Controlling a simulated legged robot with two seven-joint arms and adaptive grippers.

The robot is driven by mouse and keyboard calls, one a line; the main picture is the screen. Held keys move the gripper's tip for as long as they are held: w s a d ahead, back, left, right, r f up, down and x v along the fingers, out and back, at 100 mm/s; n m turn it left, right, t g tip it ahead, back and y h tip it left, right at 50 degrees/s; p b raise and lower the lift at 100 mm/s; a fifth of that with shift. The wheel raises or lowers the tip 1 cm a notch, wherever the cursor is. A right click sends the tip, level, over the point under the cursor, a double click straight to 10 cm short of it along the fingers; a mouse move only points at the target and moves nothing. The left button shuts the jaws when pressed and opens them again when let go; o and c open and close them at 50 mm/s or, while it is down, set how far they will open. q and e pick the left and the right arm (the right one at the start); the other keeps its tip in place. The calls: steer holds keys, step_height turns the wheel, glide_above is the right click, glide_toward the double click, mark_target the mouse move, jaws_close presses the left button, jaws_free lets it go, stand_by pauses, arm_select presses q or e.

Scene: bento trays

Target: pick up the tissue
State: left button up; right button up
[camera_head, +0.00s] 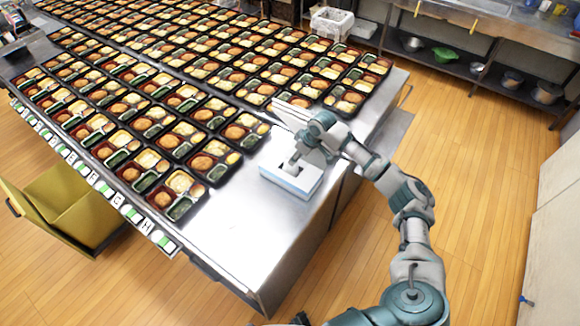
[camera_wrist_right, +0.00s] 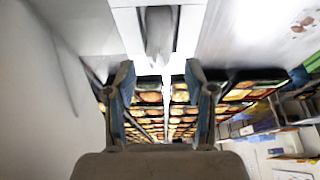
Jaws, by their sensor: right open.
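A white tissue box (camera_head: 291,181) with pale blue sides stands near the end of the steel table. My right gripper (camera_head: 294,163) is over its top in the head view. The wrist view shows the right gripper (camera_wrist_right: 158,82) open, its two fingers wide apart with nothing between them. The box top (camera_wrist_right: 130,27) is at the top of that view, with a blurred grey tissue (camera_wrist_right: 160,32) at its opening, just beyond the fingertips. In the head view I cannot clearly separate the tissue from the gripper. My left gripper is out of view.
Rows of filled bento trays (camera_head: 207,160) cover the table left of and behind the box. The steel tabletop (camera_head: 237,222) is bare in front of it. A white basket (camera_head: 332,22) and shelves with bowls stand farther back. Wooden floor lies to the right.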

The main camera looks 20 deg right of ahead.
steer(key=shift+w+a, duration=0.2)
steer(key=shift+w, duration=0.3)
steer(key=x, duration=0.4)
steer(key=shift+a+f, duration=0.1)
steer(key=shift+f, duration=0.15)
steer(key=shift+w+a+f, duration=0.15)
steer(key=shift+f, duration=0.05)
steer(key=shift+r, duration=0.1)
steer(key=c, duration=0.6)
steer(key=shift+c, duration=1.2)
